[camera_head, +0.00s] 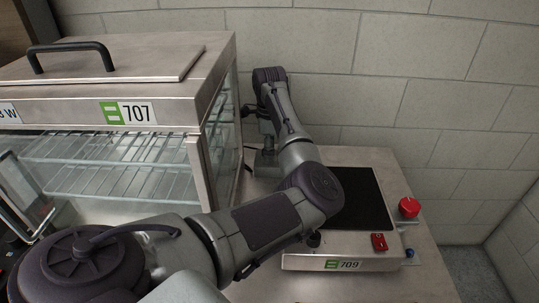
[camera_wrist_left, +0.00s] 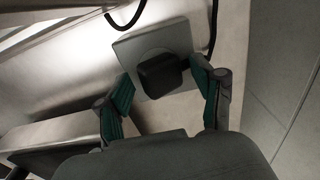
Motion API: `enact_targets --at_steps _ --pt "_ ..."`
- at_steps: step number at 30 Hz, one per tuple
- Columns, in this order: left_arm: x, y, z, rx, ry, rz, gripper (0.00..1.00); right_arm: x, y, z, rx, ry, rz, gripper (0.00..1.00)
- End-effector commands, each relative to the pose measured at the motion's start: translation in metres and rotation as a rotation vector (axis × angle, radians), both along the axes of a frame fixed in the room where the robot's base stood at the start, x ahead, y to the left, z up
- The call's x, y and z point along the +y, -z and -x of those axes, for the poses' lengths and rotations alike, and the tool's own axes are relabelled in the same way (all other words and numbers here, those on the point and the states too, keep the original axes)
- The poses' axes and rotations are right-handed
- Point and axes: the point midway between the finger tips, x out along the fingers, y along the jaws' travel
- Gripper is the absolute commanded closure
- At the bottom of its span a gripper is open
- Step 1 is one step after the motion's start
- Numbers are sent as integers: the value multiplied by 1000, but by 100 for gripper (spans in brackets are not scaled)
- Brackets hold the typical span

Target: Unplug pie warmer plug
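The pie warmer (camera_head: 150,125), a steel and glass cabinet labelled 707, fills the left of the head view. In the left wrist view, a black plug (camera_wrist_left: 160,75) sits on a square grey socket plate (camera_wrist_left: 130,46). My left gripper (camera_wrist_left: 161,76) is open, with its green-padded fingers on either side of the plug. A gap shows at the left finger; the right finger is close to the plug, and I cannot tell if it touches. In the head view my left arm reaches behind the counter items, and its fingers are mostly hidden. My right gripper is not in view.
A black cable (camera_wrist_left: 212,28) curves beside the socket. A block wall (camera_head: 400,90) closes off the back.

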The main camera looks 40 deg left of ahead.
Motion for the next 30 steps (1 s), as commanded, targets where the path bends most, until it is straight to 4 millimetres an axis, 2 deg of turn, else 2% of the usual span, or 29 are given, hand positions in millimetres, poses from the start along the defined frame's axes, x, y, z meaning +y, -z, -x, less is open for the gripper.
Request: enact_targets --at_steps 30 --pt "1 1 -1 1 0 1 33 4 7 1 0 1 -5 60"
